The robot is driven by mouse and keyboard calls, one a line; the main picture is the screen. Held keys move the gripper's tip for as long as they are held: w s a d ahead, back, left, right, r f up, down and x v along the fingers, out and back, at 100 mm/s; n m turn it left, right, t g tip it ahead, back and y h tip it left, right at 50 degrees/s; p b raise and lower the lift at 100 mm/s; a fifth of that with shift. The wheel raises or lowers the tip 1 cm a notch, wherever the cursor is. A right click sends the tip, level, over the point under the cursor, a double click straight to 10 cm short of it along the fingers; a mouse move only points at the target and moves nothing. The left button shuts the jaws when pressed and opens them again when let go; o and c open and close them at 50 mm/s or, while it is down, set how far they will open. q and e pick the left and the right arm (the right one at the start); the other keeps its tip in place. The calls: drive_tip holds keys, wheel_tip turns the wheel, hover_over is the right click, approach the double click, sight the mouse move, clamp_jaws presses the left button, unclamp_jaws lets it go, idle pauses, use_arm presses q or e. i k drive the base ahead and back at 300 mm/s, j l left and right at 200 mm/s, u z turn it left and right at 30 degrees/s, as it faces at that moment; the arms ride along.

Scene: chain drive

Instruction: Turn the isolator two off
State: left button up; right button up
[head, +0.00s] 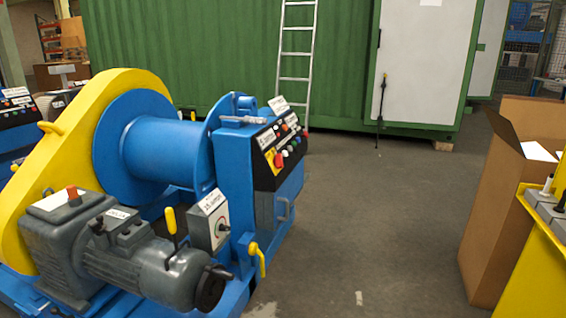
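A grey box (208,222) with a dark rotary knob (222,229) on its face stands on the front of the blue and yellow winch, beside its motor. It carries a white label (212,201) too small to read surely, so I cannot tell whether it is isolator two or how its knob is set. A black control panel (282,146) with several coloured buttons, one large and red (279,160), sits on the blue cabinet to its right. Neither of my grippers is in view.
The winch has a yellow guard (88,112), a grey motor (150,262) and yellow levers (257,259). Another panel (16,108) shows at the left edge. Cardboard boxes (497,200) and a yellow frame (528,262) stand right. The grey floor (385,235) between is clear.

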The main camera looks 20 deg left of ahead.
sight(278, 162)
drive_tip(key=i+z, duration=0.15)
drive_tip(key=i, duration=3.6)
drive_tip(key=i+u, duration=0.1)
drive_tip(key=i, duration=0.45)
drive_tip(key=i+l+u, duration=0.1)
drive_tip(key=i, duration=0.4)
drive_tip(key=i+l+u, duration=0.1)
drive_tip(key=i, duration=0.4)
drive_tip(key=i+u, duration=0.1)
drive_tip(key=u, duration=1.7)
